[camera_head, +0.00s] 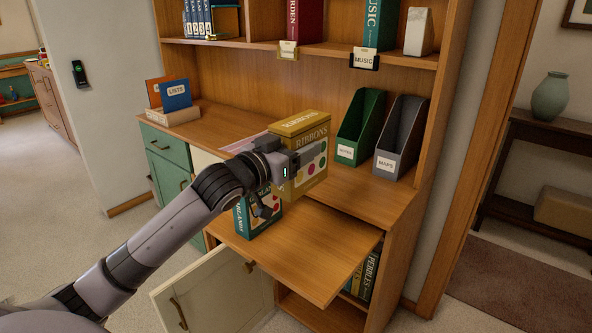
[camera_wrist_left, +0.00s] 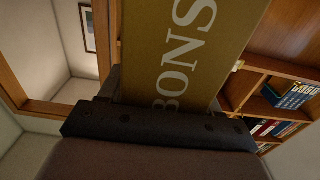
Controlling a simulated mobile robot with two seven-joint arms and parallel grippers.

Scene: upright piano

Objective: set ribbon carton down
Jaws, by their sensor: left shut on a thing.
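The ribbon carton (camera_head: 311,170) is a tall mustard box with "RIBBONS" lettering and coloured dots on a pale side. It is upright above the back part of the pull-out wooden board (camera_head: 300,258). My left gripper (camera_head: 293,163) is shut on the carton's upper part, coming from the left. In the left wrist view the carton's lettered top (camera_wrist_left: 183,50) fills the middle, beyond the dark gripper body. I cannot tell whether its base touches wood, as the lower part is partly hidden. My right gripper is not in view.
A teal lettered box (camera_head: 243,221) stands on the board, left of the carton and partly behind my gripper. Green (camera_head: 361,128) and grey (camera_head: 401,137) file holders stand behind right. A card box (camera_head: 172,115) is at left. The board's front right is clear. A cabinet door (camera_head: 215,295) hangs open below.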

